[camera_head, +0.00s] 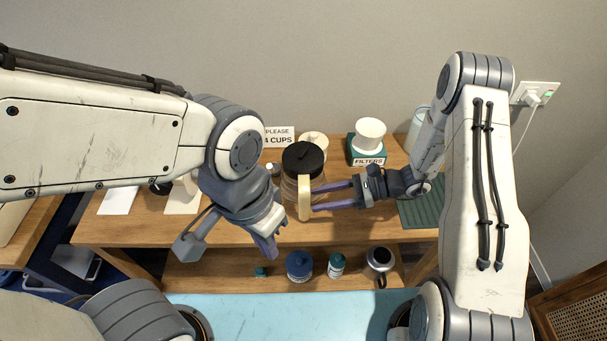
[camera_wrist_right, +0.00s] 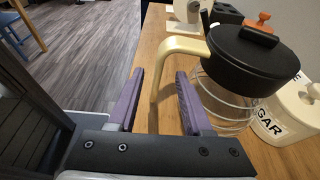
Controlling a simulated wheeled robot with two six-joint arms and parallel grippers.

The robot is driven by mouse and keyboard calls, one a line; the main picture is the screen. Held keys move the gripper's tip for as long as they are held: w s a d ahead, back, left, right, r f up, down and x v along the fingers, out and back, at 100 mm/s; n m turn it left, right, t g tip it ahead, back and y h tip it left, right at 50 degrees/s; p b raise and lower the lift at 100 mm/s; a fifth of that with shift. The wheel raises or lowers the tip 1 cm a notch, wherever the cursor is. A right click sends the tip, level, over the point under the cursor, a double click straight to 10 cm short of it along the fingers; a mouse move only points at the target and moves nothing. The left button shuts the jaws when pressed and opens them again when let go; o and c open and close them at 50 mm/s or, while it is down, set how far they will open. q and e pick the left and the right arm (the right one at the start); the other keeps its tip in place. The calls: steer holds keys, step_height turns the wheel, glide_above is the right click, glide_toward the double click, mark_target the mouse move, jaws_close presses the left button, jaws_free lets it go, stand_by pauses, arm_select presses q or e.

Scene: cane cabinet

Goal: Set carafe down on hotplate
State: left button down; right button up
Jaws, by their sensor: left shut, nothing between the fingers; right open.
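The glass carafe (camera_head: 303,159) has a black lid and a cream handle and stands upright on the wooden counter. It also shows in the right wrist view (camera_wrist_right: 257,56). My right gripper (camera_head: 312,199) is open, with its purple fingers on either side of the carafe's handle (camera_wrist_right: 168,65), and a gap shows between handle and fingers. My left gripper (camera_head: 272,252) is shut and empty, in front of and left of the carafe. I cannot make out the hotplate; my left arm hides part of the counter.
A cream sugar jar (camera_wrist_right: 290,112) stands close beside the carafe. A green filters box (camera_head: 367,151) with white filters on top is behind right. A sign (camera_head: 279,136) stands at the back. A lower shelf holds jars (camera_head: 299,265). A ribbed green mat (camera_head: 420,214) lies right.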

steer(key=x, duration=0.2)
steer(key=shift+a+p, duration=0.3)
steer(key=shift+a, duration=0.1)
steer(key=x, duration=0.1)
steer(key=p+x, duration=0.1)
steer(key=x, duration=0.1)
steer(key=p+x, duration=0.1)
steer(key=shift+s+a+r, duration=0.2)
steer(key=shift+s+a, duration=0.05)
steer(key=shift+s, duration=0.05)
steer(key=shift+a+f, duration=0.2)
steer(key=shift+a, duration=0.1)
steer(key=shift+c, duration=0.3)
jaws_close()
steer(key=shift+w, duration=0.1)
